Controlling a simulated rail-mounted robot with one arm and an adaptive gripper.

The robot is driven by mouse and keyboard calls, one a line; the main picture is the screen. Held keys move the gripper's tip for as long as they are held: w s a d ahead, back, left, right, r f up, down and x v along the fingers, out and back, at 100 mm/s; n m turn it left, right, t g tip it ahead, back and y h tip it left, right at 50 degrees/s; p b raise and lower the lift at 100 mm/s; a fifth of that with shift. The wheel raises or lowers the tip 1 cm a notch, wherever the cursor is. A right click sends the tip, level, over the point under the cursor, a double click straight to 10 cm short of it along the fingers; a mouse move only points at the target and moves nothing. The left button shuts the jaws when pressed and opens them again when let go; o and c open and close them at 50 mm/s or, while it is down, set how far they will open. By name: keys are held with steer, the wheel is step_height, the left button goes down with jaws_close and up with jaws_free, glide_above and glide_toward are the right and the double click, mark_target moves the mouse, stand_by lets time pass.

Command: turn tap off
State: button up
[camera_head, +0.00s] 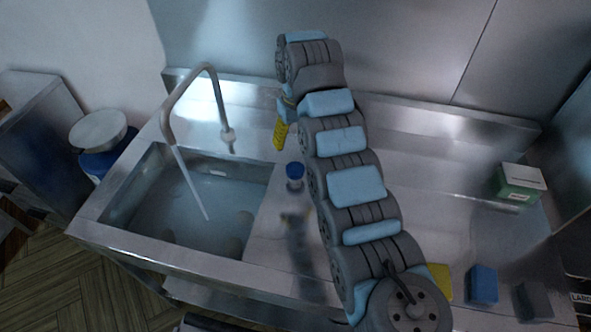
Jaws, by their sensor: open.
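The tap (207,82) is a tall curved metal spout rising from the back rim of the sink (147,268). A thin pale stream of water (190,182) runs from the spout's end down into the basin. The tap's base fitting (228,136) shows, but I cannot make out a handle. My gripper (280,132) is open, right of the tap's base and apart from it. Only a yellow ribbed part of it shows; the rest is mostly hidden by my arm, and no held thing is visible.
A blue-capped jar (295,171) stands on the counter right of the basin. A green-and-white box (521,181), a blue block (483,285) and a yellow sponge (440,281) lie at right. A blue bin (98,160) stands left of the sink. A metal wall is behind.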

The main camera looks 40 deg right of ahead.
mark_target(296, 170)
step_height(296, 170, down, 14)
steer(key=shift+r+p, duration=0.25)
steer(key=shift+p, duration=0.05)
steer(key=shift+c, duration=0.4)
steer(key=c, duration=1.1)
steer(key=shift+w, duration=0.1)
